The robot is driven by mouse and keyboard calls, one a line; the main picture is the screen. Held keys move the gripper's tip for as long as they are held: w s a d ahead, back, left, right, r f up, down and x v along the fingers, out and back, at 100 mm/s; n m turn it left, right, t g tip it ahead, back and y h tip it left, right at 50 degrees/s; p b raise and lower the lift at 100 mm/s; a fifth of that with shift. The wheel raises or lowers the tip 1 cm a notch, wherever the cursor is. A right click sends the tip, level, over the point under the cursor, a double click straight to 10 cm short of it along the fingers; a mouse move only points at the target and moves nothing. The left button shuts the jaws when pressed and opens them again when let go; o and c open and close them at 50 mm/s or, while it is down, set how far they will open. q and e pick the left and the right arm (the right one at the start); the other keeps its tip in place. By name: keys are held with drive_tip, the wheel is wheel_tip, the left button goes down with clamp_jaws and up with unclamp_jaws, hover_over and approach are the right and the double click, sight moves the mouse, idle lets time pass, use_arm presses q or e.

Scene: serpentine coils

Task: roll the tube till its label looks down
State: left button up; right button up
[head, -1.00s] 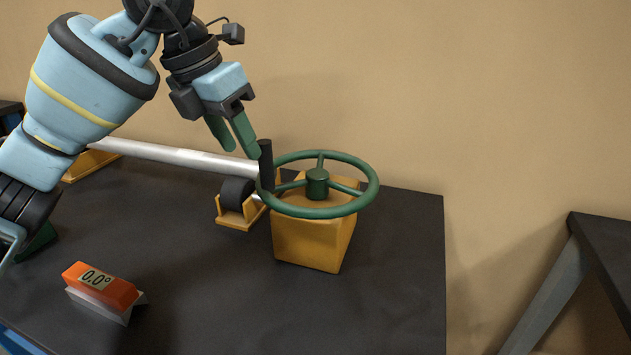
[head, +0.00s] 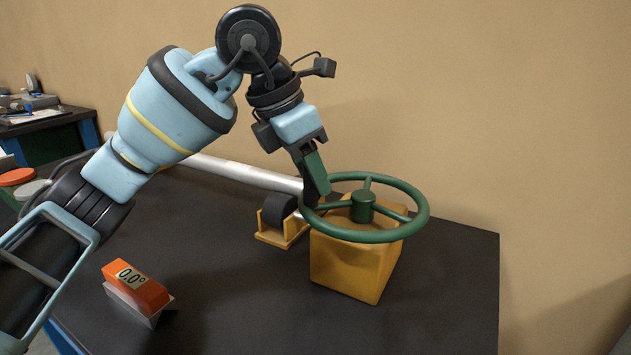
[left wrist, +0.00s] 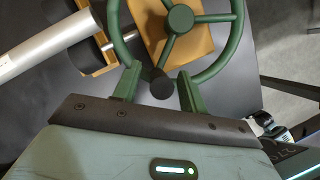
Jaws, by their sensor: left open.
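The silvery tube (head: 245,172) lies behind my left arm in the head view, its near end by a black roller; it also shows in the left wrist view (left wrist: 45,47). A green handwheel (head: 411,226) with a dark upright knob stands on a yellow box (head: 350,268). My left gripper (head: 318,188) is at the wheel's left rim. In the left wrist view the open fingers stand on either side of the knob (left wrist: 162,88), with gaps between. In the head view the gripper partly hides the knob. My right gripper is out of view.
An orange angle display (head: 136,285) reading 0.0° stands on the dark table (head: 240,315) at the front left. The black roller (head: 279,209) sits in a yellow bracket (head: 283,238). The table's front middle is clear. A wall is behind.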

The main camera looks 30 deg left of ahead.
use_arm(q)
drive_tip(key=shift+x, duration=0.9)
clamp_jaws()
